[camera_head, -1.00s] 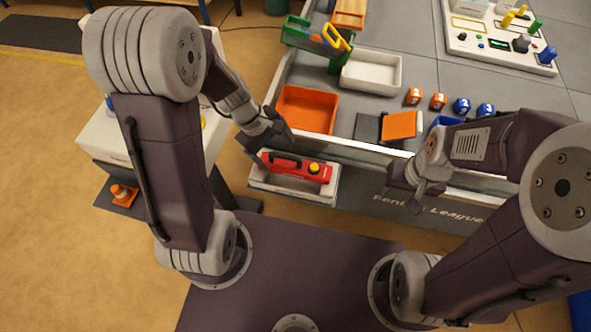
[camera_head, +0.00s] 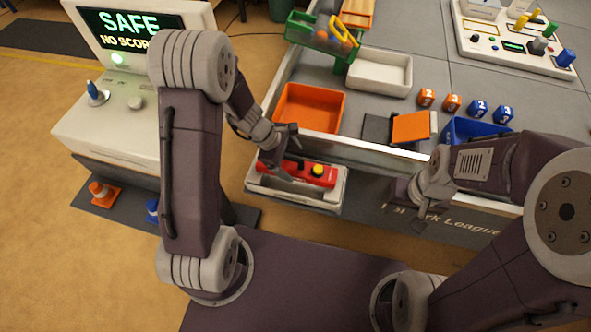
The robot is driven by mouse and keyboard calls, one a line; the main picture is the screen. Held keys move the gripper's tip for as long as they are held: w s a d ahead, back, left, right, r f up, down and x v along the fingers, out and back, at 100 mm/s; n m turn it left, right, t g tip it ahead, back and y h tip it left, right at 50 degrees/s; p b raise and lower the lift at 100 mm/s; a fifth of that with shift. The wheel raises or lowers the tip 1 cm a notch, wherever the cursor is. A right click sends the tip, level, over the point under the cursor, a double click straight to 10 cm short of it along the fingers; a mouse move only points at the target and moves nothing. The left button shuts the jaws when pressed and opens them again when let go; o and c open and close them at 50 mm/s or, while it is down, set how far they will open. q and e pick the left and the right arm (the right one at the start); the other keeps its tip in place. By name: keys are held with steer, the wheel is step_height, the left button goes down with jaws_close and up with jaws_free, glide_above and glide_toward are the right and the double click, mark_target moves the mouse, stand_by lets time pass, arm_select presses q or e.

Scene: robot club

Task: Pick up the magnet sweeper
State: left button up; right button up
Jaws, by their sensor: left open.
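My right gripper (camera_head: 418,198) hangs in front of the table edge, to the right of the tray. It looks empty, but its jaw opening is unclear.
On the table are an orange tray (camera_head: 308,128), a white tray (camera_head: 352,84), numbered cubes (camera_head: 452,103), an orange panel (camera_head: 411,127) and a blue bin (camera_head: 470,131). A console with a SAFE screen (camera_head: 128,30) stands left.

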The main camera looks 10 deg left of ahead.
mark_target(298, 167)
arm_select(q)
steer(key=b+x, duration=0.1)
steer(key=x, duration=0.3)
steer(key=shift+s+r, duration=0.1)
steer(key=shift+r, duration=0.05)
arm_select(e)
steer(key=shift+f, duration=0.85)
arm_select(q)
steer(key=c, duration=0.4)
jaws_close()
steer(key=shift+r, duration=0.1)
